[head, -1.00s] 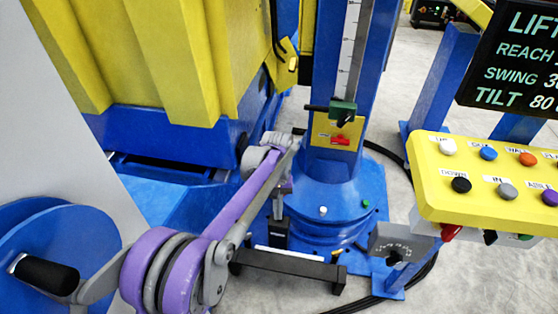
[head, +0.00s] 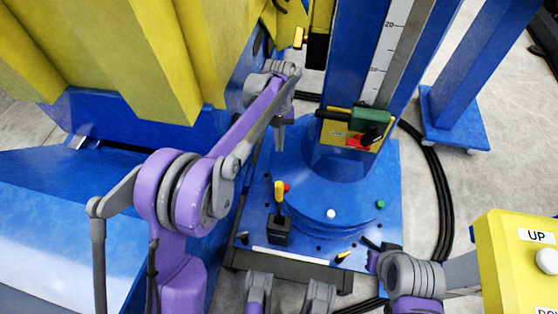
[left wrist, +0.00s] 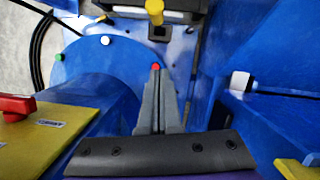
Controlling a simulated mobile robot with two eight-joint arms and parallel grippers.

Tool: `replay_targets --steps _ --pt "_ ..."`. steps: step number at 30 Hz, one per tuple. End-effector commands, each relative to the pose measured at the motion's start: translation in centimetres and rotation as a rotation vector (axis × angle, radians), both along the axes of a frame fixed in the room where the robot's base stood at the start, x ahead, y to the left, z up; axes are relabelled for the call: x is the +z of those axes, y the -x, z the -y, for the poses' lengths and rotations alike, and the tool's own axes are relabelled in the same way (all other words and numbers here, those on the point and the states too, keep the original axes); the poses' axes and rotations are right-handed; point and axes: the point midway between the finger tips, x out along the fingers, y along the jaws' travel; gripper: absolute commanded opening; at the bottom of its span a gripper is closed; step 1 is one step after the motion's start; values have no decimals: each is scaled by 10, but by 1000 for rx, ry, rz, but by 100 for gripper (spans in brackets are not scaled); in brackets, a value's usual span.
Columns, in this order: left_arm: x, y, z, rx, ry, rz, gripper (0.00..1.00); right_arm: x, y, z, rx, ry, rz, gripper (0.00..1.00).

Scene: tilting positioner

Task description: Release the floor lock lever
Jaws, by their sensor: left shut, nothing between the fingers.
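The lever (head: 279,196) has a yellow grip and rises nearly upright from a black block (head: 279,231) on the blue base plate. I take it for the floor lock lever. In the left wrist view its yellow knob (left wrist: 155,11) shows at the top edge, beyond my fingertips. My left gripper (head: 279,148) points down beyond the lever in the head view, apart from it. Its fingers are shut and empty; in the left wrist view the fingertips (left wrist: 156,72) line up with a red spot (left wrist: 155,66).
A blue column (head: 345,55) with a scale stands on the round base (head: 335,205). It carries a green block (head: 369,119) with a dark bar and red knob. A yellow button box (head: 510,270) is at right. Black cables (head: 440,190) curve over the floor.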

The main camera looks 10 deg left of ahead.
Motion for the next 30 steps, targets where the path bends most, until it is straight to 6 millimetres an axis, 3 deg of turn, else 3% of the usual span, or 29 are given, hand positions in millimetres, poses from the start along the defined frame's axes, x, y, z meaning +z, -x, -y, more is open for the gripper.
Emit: replay_targets --steps 14,28,30 --pt "-8 2 0 0 0 0 0 -3 0 0 0 0 -1 0" --pt "-98 23 5 -1 0 0 0 -30 -3 0 0 0 -10 0" --pt "-99 34 7 -2 0 0 0 -32 -3 0 0 0 -11 0"
